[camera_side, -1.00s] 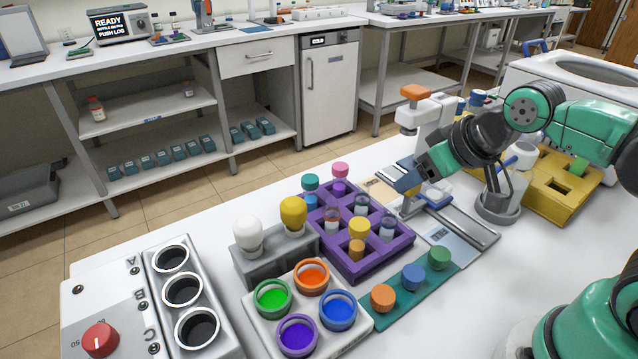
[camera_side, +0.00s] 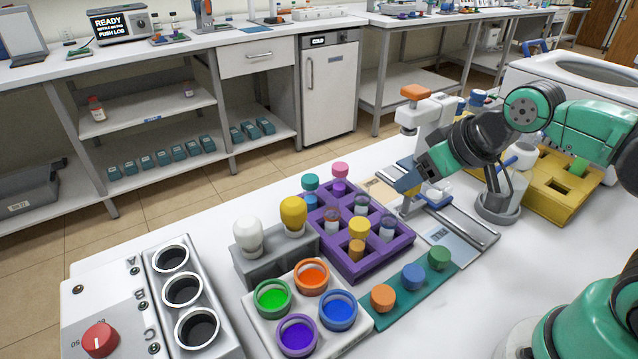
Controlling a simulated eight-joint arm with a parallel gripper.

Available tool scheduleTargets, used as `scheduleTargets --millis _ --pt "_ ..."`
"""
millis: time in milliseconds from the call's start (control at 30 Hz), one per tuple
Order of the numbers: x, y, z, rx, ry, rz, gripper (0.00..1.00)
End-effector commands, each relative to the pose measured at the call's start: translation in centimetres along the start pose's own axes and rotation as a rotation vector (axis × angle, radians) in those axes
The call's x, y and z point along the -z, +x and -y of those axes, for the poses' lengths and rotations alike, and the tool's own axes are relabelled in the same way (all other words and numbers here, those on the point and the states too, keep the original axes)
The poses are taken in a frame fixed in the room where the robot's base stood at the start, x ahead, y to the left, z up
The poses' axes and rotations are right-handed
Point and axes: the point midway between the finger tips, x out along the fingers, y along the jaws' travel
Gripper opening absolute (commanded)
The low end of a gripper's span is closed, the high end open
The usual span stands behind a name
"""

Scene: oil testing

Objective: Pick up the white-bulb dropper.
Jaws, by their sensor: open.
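The white-bulb dropper (camera_side: 248,236) stands upright in a grey holder (camera_side: 283,262) at the left of the work area. Its white bulb shows and its lower part is hidden in the holder. A yellow-bulb dropper (camera_side: 293,214) stands to its right in the same holder. My gripper (camera_side: 405,190) hangs to the right of the droppers, beyond the purple rack's right side. It is open and well apart from the white-bulb dropper. Its fingertips are small and hard to make out against the things behind it.
A purple rack (camera_side: 361,266) with several capped vials stands between my gripper and the holder. A tray of coloured pots (camera_side: 262,322) lies in front of the holder. A teal strip (camera_side: 396,312) with three caps and a heater block (camera_side: 158,345) flank it.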

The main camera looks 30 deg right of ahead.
Motion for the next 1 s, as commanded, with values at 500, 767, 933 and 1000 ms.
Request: scheduleTargets --millis 500,767,933,1000 --pt "0.0 0.0 0.0 0.0 0.0 0.0 0.89" --pt "0.8 0.1 0.8 0.021 -0.035 0.012 0.89" --pt "3.6 1.0 4.5 0.107 -0.184 0.065 0.89" --pt "4.8 1.8 6.8 0.155 -0.268 0.092 0.89"
